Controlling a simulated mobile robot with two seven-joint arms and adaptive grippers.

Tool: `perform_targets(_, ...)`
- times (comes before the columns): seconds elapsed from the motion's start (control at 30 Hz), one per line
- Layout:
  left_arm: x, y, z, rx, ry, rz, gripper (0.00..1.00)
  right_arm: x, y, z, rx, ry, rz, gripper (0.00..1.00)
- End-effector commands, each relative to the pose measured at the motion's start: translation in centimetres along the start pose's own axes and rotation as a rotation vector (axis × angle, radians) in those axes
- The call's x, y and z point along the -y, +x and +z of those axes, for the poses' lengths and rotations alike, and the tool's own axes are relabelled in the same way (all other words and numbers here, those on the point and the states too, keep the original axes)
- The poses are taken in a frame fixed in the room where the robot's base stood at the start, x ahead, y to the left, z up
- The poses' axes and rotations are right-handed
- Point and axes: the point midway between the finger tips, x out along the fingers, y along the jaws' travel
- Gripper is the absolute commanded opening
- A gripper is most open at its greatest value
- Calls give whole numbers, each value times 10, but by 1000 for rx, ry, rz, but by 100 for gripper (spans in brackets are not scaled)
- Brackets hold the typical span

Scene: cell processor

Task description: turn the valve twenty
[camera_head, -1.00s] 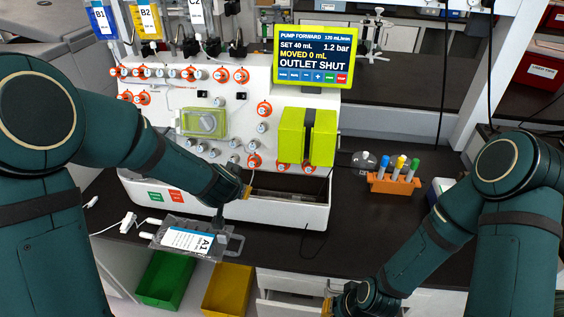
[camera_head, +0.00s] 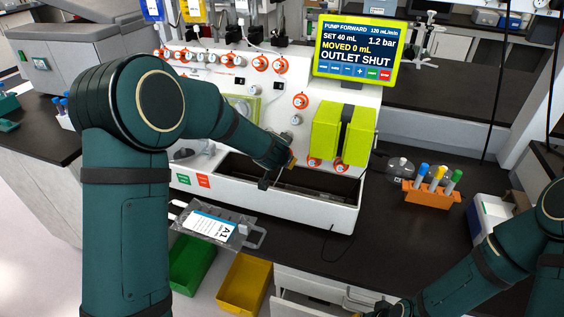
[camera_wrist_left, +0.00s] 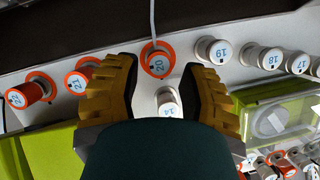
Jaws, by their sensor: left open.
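The valve twenty (camera_wrist_left: 157,62) is a round knob with a white cap marked 20 and an orange ring. In the left wrist view it lies between the tips of my left gripper (camera_wrist_left: 158,70), whose yellow ribbed fingers stand apart on both sides of it. Contact cannot be made out. In the head view my left gripper (camera_head: 279,171) is at the lower front of the white cell processor (camera_head: 265,208), and I cannot make out valve twenty there. The display (camera_head: 357,52) reads pump forward, set 40 mL, moved 0 mL, 1.2 bar, outlet shut.
Neighbouring valves are 21 (camera_wrist_left: 78,82), 22 (camera_wrist_left: 25,95), 19 (camera_wrist_left: 213,50) and 14 (camera_wrist_left: 168,103). A grey cable hangs close to valve twenty. A bag labelled A1 (camera_head: 208,226) lies at the bench's front edge. An orange tube rack (camera_head: 432,195) stands at right.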

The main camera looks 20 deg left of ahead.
Motion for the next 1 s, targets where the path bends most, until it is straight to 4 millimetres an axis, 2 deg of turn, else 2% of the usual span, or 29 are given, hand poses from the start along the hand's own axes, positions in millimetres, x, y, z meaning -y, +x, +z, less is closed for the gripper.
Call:
perform_targets(0.03, -1, 10, 2, 1, -1, 1, 42, -2, 4, 0, -2, 0, 0, 0)
perform_targets(0.2, 0, 25, 0, 0, 0, 0, 42, -3, 8, -1, -4, 0, 0, 0)
perform_targets(0.57, 0, 30, 0, 0, 0, 1, 42, -3, 8, -2, -6, -1, 0, 0)
perform_targets(0.6, 0, 30, 0, 0, 0, 1, 45, -3, 8, -2, -6, -1, 0, 0)
perform_targets(0.73, 0, 30, 0, 0, 0, 1, 0, -3, 8, -2, -6, -1, 0, 0)
perform_targets(1.0, 0, 30, 0, 1, 0, 1, 0, -3, 8, -2, -6, 0, 0, 0)
